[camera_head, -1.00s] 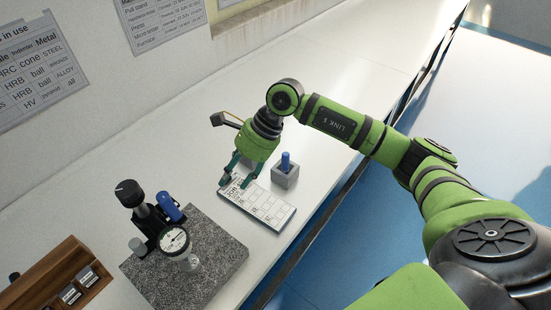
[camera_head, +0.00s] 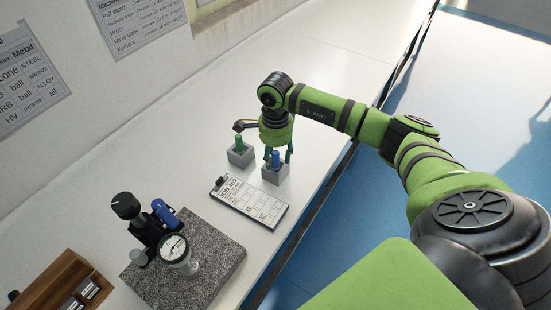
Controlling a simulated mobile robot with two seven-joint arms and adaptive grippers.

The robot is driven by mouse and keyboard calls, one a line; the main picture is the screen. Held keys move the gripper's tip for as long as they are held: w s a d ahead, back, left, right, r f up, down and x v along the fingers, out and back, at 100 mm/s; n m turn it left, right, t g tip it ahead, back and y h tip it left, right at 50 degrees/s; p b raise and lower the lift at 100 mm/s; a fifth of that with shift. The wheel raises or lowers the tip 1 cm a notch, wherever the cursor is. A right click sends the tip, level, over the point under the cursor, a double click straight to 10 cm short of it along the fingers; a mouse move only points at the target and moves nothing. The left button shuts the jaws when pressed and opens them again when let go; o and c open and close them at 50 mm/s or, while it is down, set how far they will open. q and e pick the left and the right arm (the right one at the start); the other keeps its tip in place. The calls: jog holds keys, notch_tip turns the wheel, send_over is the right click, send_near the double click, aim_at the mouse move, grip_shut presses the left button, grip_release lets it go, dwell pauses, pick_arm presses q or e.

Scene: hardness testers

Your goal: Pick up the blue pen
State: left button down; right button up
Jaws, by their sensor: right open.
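The blue pen (camera_head: 276,157) stands upright in a grey block holder (camera_head: 275,174) near the table's front edge. My right gripper (camera_head: 279,153) is at the pen, pointing down, with its fingers on either side of the pen's top. It is open, and I cannot tell whether either finger touches the pen. The pen's lower part is hidden inside the holder. My left gripper is not in view.
A second grey holder with a green pen (camera_head: 239,145) stands just left. A clipboard (camera_head: 249,200) lies in front. A dial tester (camera_head: 170,241) stands on a granite slab (camera_head: 213,270), with a wooden box (camera_head: 68,280) at lower left. The table behind is clear.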

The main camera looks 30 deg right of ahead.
grip_shut()
jog(key=shift+r, duration=0.1)
jog(key=shift+r, duration=0.25)
notch_tip(320, 180, up, 3)
jog(key=shift+r+b, duration=0.2)
jog(key=shift+b, duration=0.8)
jog(key=s+d+r+b, duration=0.3)
jog(key=s+d+r, duration=0.4)
jog(key=s, duration=0.2)
jog(key=shift+s, duration=0.15)
